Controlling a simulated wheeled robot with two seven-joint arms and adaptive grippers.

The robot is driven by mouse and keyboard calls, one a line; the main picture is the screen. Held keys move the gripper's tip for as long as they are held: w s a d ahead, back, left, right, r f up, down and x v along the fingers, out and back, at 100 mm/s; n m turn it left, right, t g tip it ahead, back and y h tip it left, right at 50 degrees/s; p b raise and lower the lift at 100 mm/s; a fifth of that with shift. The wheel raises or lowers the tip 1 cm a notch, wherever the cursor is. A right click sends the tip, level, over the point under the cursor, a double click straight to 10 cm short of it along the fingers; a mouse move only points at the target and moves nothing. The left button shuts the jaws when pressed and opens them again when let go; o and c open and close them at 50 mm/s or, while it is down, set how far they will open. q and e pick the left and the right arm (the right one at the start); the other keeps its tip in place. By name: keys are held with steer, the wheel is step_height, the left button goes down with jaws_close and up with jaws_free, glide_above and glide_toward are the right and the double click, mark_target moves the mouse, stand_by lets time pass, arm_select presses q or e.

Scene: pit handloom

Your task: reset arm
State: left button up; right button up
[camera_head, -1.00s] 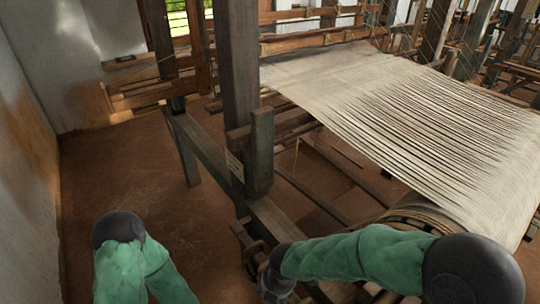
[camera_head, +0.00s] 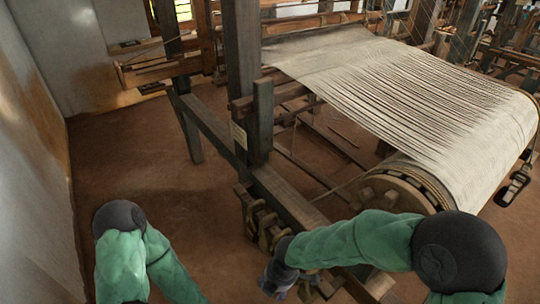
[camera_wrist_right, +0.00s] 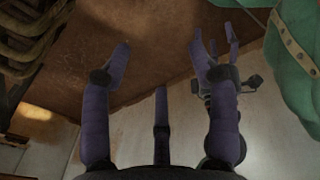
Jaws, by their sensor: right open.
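My right arm, in a green sleeve with a dark elbow, reaches across the lower right of the head view. My right gripper (camera_head: 280,284) is low, beside the loom's near side beam, and partly cut by the lower picture part. In the right wrist view its purple fingers (camera_wrist_right: 162,52) are spread apart with nothing between them. My left arm shows at the lower left of the head view, with its dark elbow and green sleeve bent down.
The loom's wooden side beam (camera_head: 222,132) and upright post (camera_head: 242,70) stand close to my right arm. Pale cloth (camera_head: 400,95) runs to a roller with a wooden wheel (camera_head: 392,192). Bare brown floor (camera_head: 140,165) lies at left, beside the wall.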

arm_select(q)
steer(key=shift+s+r+p, duration=0.2)
steer(key=shift+r+p, duration=1.8)
steer(key=shift+r, duration=0.15)
arm_select(e)
steer(key=s+d+f+m+y, duration=0.1)
steer(key=s+d+f+m, duration=0.3)
steer(key=f+m, duration=0.4)
steer(key=s+d+f+m+y, duration=0.1)
steer(key=s+d+f+m, duration=0.3)
steer(key=m, duration=1.3)
steer(key=shift+s+d+f+g, duration=0.35)
steer(key=shift+s+f, duration=0.5)
steer(key=shift+f, duration=1.15)
arm_select(q)
steer(key=shift+o, duration=0.2)
